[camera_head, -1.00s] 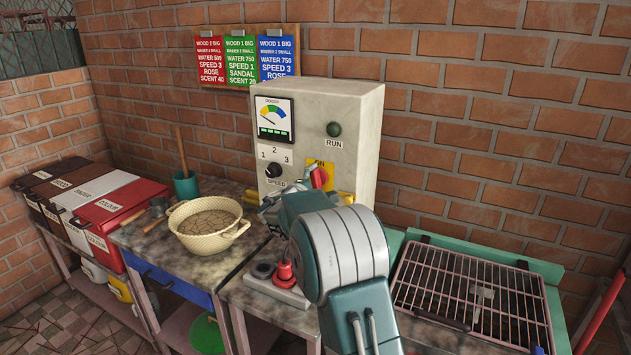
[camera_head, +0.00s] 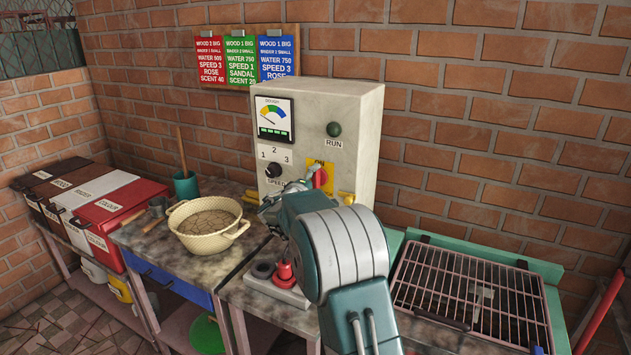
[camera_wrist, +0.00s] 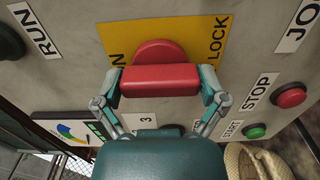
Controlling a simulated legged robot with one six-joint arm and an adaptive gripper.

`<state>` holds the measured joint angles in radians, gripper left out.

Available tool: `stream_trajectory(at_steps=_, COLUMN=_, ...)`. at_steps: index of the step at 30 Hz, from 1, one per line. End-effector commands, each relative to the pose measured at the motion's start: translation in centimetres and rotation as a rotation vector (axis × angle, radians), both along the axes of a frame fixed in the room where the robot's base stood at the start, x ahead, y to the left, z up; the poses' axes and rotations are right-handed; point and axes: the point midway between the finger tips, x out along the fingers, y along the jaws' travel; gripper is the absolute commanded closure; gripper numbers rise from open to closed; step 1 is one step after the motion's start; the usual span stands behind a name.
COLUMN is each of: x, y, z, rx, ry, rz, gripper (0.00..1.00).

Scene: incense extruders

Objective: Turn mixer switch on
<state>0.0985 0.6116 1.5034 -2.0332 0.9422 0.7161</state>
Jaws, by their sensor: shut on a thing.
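The red mixer switch (camera_head: 320,178) sits on a yellow plate (camera_head: 318,166) on the front of the grey mixer control box (camera_head: 350,110). In the wrist view the switch's red bar handle (camera_wrist: 160,82) stands out from a round red base (camera_wrist: 158,50). The yellow plate (camera_wrist: 195,30) there carries the word LOCK and a partly hidden word ending in N. My gripper (camera_wrist: 161,88) has one finger at each end of the bar and is shut on it. In the head view my arm hides most of the gripper (camera_head: 300,187).
A speed knob (camera_head: 273,171), dough gauge (camera_head: 275,119) and green RUN lamp (camera_head: 334,129) are on the box. Red STOP (camera_wrist: 291,95) and green START (camera_wrist: 255,131) buttons lie beside the switch. A cream basin (camera_head: 205,230) stands left, a metal grill (camera_head: 470,290) right.

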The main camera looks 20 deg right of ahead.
Motion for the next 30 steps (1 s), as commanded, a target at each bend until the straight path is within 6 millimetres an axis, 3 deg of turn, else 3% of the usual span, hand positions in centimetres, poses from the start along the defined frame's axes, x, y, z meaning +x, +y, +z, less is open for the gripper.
stream_trajectory(at_steps=1, x=-0.2, y=-0.1, z=-0.7, rx=0.008, ry=0.01, rz=-0.006, gripper=0.0)
stream_trajectory(at_steps=13, x=-0.4, y=0.7, z=-0.6, rx=0.005, ry=0.009, rz=0.0, gripper=0.0)
stream_trajectory(at_steps=30, x=-6.8, y=8.7, z=-0.5, rx=0.005, ry=0.007, rz=-0.004, gripper=0.0)
